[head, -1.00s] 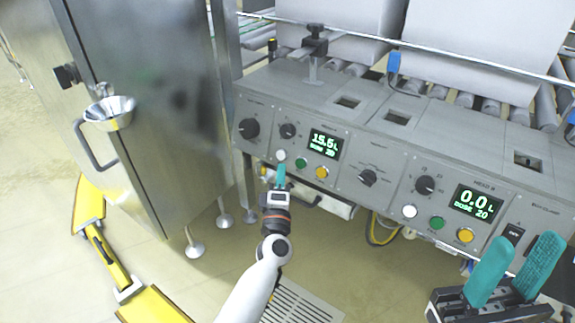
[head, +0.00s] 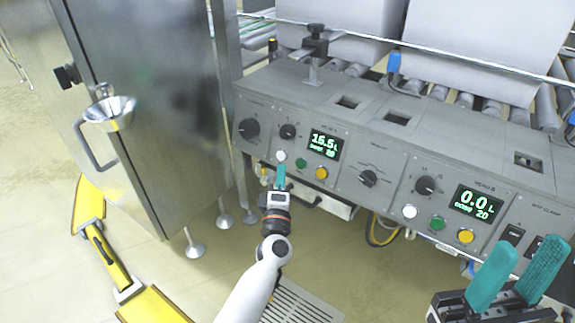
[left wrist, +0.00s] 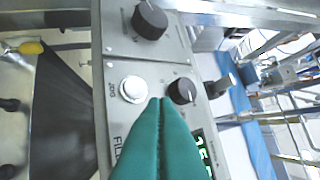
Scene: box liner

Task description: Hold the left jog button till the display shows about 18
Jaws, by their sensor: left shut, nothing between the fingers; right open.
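The left display (head: 324,145) on the grey panel reads about 16.5 in green digits. The white jog button (head: 281,156) sits below and to the left of it. My left gripper (head: 280,172) is shut and empty, its teal fingertips at the white button's lower edge. In the left wrist view the white button (left wrist: 133,89) shows just beyond the shut teal fingertips (left wrist: 160,104); I cannot tell whether they touch it. My right gripper (head: 518,268) is open and empty at the lower right, in front of the panel.
Beside the white button are a green button (head: 301,163) and a yellow button (head: 321,173). A second display (head: 476,203) reads 0.0, with its own white button (head: 409,211). A steel cabinet (head: 150,120) stands at the left. Rollers and white boxes lie behind the panel.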

